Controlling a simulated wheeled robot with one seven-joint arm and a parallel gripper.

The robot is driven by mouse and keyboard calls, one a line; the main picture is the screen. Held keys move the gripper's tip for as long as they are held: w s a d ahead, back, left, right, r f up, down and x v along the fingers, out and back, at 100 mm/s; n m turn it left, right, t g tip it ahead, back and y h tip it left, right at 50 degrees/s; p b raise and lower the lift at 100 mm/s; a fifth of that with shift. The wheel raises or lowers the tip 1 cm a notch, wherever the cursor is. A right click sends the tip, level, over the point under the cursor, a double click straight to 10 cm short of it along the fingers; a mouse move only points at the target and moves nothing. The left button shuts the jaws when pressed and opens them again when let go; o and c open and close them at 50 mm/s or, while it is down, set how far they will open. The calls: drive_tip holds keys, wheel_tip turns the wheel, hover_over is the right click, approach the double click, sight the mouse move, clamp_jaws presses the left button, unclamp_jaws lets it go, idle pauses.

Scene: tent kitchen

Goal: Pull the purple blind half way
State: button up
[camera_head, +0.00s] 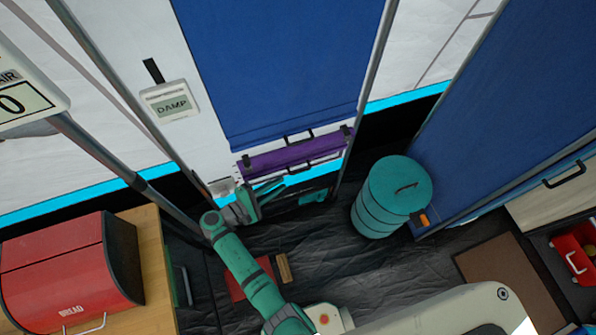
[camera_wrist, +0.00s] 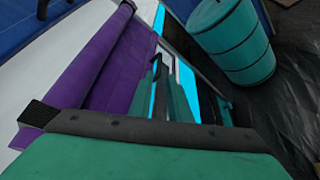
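The purple blind (camera_head: 290,156) shows in the head view as a short band just under the lower edge of a blue blind. A dark handle (camera_head: 312,166) runs along its lower part. In the wrist view the purple blind (camera_wrist: 113,58) fills the left side, with a rolled edge. My gripper (camera_head: 271,188) is just below the purple blind, near its lower left part. Its teal fingers (camera_wrist: 172,92) are beside the purple fabric in the wrist view. I cannot tell whether they touch it or how far apart they are.
The blue blind (camera_head: 285,70) hangs above, with its own dark handle. A teal drum (camera_head: 385,205) stands on the floor to the right. A red bread bin (camera_head: 65,270) sits on a wooden counter at left. A metal pole (camera_head: 100,160) stands near my arm.

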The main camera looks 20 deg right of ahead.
sight(300, 171)
drive_tip(key=x, duration=1)
drive_tip(key=shift+w+d, duration=0.15)
drive_tip(key=shift+d, duration=0.25)
clamp_jaws()
